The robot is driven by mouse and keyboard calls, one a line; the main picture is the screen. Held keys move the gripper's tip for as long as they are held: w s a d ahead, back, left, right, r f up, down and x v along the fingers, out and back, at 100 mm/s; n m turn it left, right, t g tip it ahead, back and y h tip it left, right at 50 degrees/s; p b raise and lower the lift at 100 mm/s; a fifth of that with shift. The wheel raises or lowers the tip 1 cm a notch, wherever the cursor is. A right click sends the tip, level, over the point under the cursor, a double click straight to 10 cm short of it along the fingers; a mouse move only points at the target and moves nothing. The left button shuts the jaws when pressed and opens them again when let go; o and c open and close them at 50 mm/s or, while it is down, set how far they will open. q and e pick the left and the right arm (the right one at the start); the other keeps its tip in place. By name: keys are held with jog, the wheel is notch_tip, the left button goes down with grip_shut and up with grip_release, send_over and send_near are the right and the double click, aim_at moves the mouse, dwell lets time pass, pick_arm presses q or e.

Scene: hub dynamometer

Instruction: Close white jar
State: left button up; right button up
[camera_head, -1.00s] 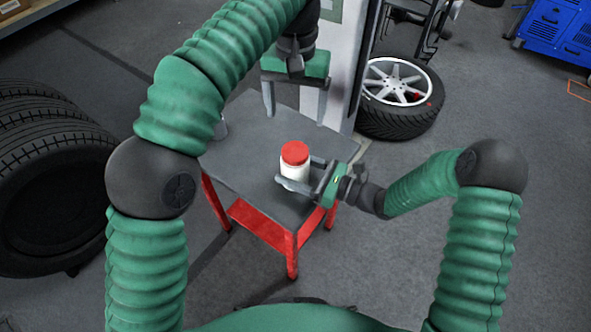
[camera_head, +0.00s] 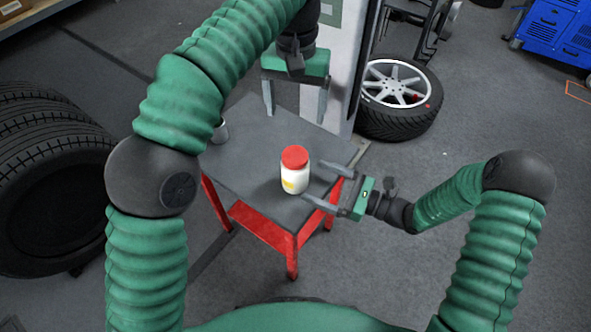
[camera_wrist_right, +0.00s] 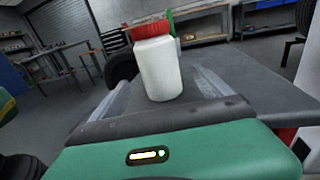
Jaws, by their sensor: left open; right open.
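My left gripper (camera_head: 296,116) is open, fingers down, above the table's back part, higher than the jar and empty.
The small table (camera_head: 250,150) has red legs. A grey cup-like object (camera_head: 220,131) stands at its left back edge, partly hidden by my left arm. A white pillar (camera_head: 340,75) and a wheel (camera_head: 397,97) stand behind; tyres (camera_head: 45,180) are at left.

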jog(key=p+v, duration=0.1)
jog(key=v, duration=0.8)
jog(key=shift+p, duration=0.4)
jog(key=shift+d, duration=0.1)
